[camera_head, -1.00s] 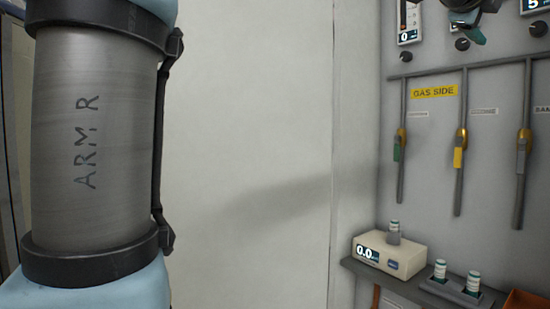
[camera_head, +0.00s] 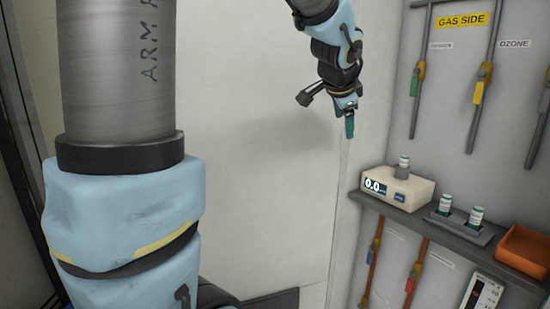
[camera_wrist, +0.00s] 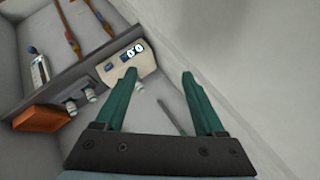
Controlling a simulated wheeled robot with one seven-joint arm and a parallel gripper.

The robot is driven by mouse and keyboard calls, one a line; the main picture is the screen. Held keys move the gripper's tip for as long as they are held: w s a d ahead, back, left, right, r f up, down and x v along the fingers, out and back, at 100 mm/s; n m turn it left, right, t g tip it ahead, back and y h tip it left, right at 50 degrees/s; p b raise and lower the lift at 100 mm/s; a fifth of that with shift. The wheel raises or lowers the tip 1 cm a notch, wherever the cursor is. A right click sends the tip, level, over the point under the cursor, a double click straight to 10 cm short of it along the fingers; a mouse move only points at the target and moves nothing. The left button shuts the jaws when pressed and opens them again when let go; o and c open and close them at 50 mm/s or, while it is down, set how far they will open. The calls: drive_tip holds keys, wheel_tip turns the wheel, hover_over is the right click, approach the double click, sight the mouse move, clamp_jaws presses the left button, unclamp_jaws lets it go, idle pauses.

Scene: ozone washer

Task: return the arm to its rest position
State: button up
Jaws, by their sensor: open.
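My gripper (camera_head: 348,125) hangs at the upper middle of the head view, in front of the pale wall and left of the gas panel. It points down. In the wrist view its two green fingers (camera_wrist: 160,85) stand apart with nothing between them. My arm's grey link marked "ARM R" and its pale blue joint fill the left of the head view. The gripper is clear of the shelf (camera_head: 375,204) and touches nothing that I can see.
On the shelf stand a cream device (camera_head: 398,188) reading 0.0 with a vial on it, a grey holder (camera_head: 458,229) with two vials, and an orange tray (camera_head: 524,247). Valve handles (camera_head: 479,90) line the wall above. The pale wall in the middle is free.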

drive_tip(key=s+a+f+n+g+y, duration=0.1)
drive_tip(key=s+a+f+n+g, duration=0.1)
drive_tip(key=a+f+n, duration=0.35)
drive_tip(key=s+a+f+n+g+y, duration=0.1)
drive_tip(key=s+a+f+n+y, duration=0.15)
drive_tip(key=a+f, duration=0.6)
drive_tip(key=s+a+f+n+g, duration=0.3)
drive_tip(key=s+a+f+n, duration=0.4)
drive_tip(key=s+a, duration=0.2)
drive_tip(key=shift+s+a+g, duration=0.15)
drive_tip(key=shift+s+g, duration=0.15)
drive_tip(key=shift+s, duration=0.5)
drive_tip(key=shift+f, duration=0.1)
